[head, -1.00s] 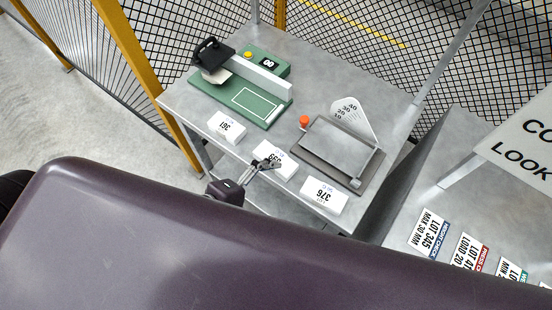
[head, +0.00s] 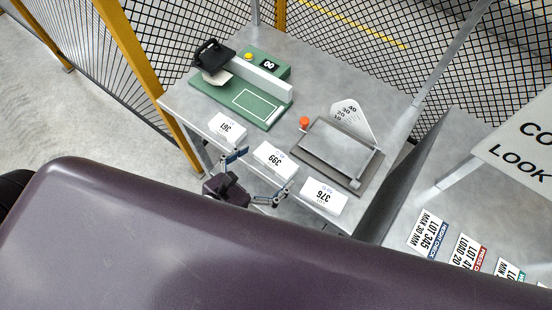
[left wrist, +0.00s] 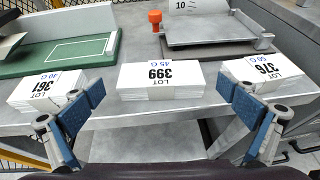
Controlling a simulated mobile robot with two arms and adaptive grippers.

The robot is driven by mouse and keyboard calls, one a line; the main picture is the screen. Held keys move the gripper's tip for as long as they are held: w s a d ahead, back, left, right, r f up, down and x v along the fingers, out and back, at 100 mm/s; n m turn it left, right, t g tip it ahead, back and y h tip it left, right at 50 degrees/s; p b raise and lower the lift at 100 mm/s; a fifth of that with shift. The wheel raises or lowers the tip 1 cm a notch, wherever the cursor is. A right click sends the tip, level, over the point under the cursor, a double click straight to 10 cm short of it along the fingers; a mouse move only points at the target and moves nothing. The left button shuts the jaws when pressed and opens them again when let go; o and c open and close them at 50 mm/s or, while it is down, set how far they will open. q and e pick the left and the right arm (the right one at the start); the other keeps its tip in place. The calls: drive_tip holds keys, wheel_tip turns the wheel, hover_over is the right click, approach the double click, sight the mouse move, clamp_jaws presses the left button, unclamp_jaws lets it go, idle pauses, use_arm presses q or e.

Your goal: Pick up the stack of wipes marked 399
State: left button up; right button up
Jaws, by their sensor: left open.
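The stack of wipes marked 399 (head: 275,160) lies at the front edge of the grey table, between two like white stacks. It also shows in the middle of the left wrist view (left wrist: 161,80), with its label upside down. My left gripper (head: 256,176) is open and empty in front of this stack. In the left wrist view its two blue-padded fingers (left wrist: 158,112) are spread wide, one on each side of the 399 stack and apart from it. My right gripper is not seen.
Stack 361 (head: 227,128) is to the left and stack 376 (head: 323,196) to the right, close to my fingers. Behind are a green board with a black-handled device (head: 240,98) and a grey plate device (head: 340,150). Mesh fencing (head: 350,40) stands behind the table.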

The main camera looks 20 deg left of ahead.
sight(274, 162)
use_arm(q)
drive_tip(key=shift+x, duration=2)
drive_tip(key=shift+s, duration=0.1)
drive_tip(key=shift+c, duration=0.4)
drive_tip(key=c, duration=1.1)
